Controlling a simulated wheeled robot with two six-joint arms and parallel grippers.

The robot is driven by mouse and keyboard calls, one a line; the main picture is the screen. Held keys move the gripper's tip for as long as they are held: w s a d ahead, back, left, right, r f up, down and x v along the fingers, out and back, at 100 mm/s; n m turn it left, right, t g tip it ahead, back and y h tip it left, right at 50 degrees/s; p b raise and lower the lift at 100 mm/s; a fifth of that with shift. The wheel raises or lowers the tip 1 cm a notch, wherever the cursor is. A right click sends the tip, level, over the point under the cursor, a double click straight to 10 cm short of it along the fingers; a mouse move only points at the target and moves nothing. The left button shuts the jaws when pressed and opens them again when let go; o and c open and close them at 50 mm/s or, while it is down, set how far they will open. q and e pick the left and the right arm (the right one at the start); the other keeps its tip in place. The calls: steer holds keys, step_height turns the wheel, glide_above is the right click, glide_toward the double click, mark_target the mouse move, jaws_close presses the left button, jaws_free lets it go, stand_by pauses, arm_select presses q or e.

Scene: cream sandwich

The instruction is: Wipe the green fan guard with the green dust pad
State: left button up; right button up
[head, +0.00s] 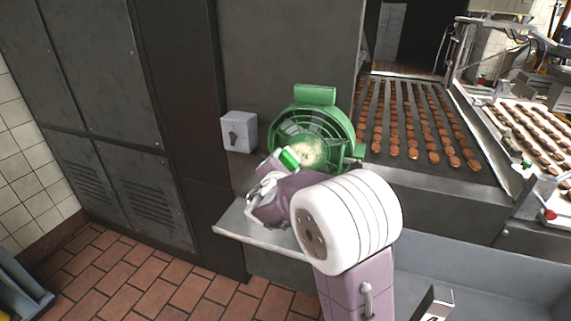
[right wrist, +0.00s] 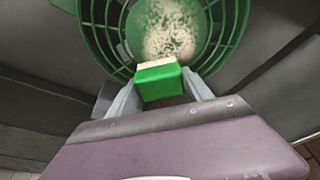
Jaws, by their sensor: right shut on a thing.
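The green fan guard (head: 337,121) is the round barred front of a green fan on a metal shelf. My right gripper (head: 280,164) is shut on the green dust pad (head: 289,158), a green block with a pale face. In the right wrist view the pad (right wrist: 160,83) sits between the two fingers, just in front of the guard's lower part. I cannot tell whether it touches the bars. My left gripper is not in view.
A grey switch box (head: 239,132) is on the wall left of the fan. The metal shelf (head: 262,236) has a bare front edge. A conveyor (head: 425,172) with rows of brown cookies runs at the right. Dark cabinets (head: 110,120) stand at the left.

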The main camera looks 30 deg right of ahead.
steer(key=shift+w+d+b, duration=0.35)
steer(key=shift+w+d, duration=0.2)
steer(key=shift+d, duration=0.1)
